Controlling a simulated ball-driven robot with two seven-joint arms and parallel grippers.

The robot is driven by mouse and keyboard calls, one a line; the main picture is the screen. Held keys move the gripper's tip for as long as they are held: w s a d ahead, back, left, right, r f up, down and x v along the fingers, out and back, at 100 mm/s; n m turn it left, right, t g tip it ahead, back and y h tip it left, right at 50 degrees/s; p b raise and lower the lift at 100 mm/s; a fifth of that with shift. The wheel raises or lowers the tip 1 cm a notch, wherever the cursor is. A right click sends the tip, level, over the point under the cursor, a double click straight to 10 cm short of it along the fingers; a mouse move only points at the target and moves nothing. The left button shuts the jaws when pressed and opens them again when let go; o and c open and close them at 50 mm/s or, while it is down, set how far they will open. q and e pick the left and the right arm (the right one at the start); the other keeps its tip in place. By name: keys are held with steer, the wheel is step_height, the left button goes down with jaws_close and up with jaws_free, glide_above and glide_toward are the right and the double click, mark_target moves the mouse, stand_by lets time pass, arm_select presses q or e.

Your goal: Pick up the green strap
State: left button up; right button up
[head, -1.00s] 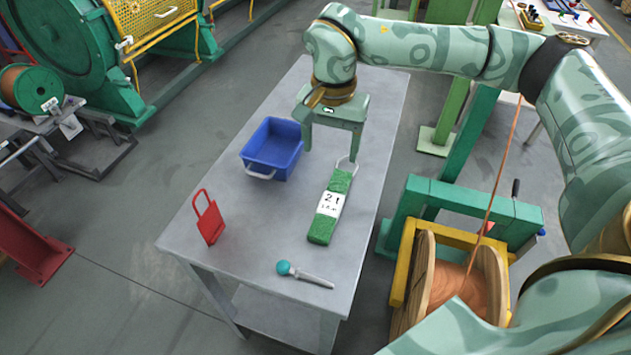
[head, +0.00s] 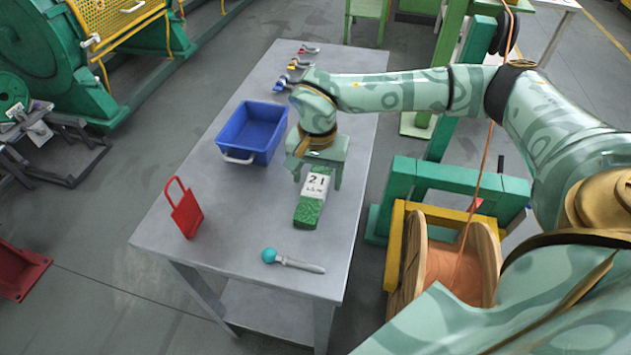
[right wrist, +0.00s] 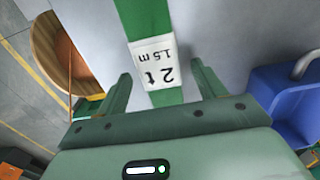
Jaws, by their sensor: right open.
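The green strap (head: 308,212) lies on the grey table (head: 200,215), with a white label marked "2 t, 1.5 m". Its far end is hidden under my right gripper in the head view. My right gripper (head: 318,182) is above the strap with its fingers on either side of it. In the right wrist view the strap (right wrist: 144,18) and its label run between the two open fingers of the gripper (right wrist: 163,85), with space on both sides. No contact with the strap shows. My left gripper is not in view.
A blue bin (head: 252,133) stands left of my right gripper. A red padlock-shaped tag (head: 184,210) and a teal-knobbed tool (head: 292,261) lie near the front. Several small shackles (head: 298,64) lie at the back. A wooden spool (head: 450,265) stands right of the table.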

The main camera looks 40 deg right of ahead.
steer(key=shift+f, duration=0.5)
steer(key=shift+r, duration=0.15)
steer(key=c, duration=1.3)
steer(key=shift+r, duration=0.1)
steer(key=shift+r, duration=0.2)
step_height(320, 180, up, 3)
steer(key=shift+w+f+p, duration=0.1)
steer(key=shift+f+p, duration=0.1)
steer(key=shift+p, duration=0.6)
steer(key=a+r+p, duration=0.2)
steer(key=a+r, duration=0.7)
steer(key=a, duration=0.5)
steer(key=shift+r+p, duration=0.4)
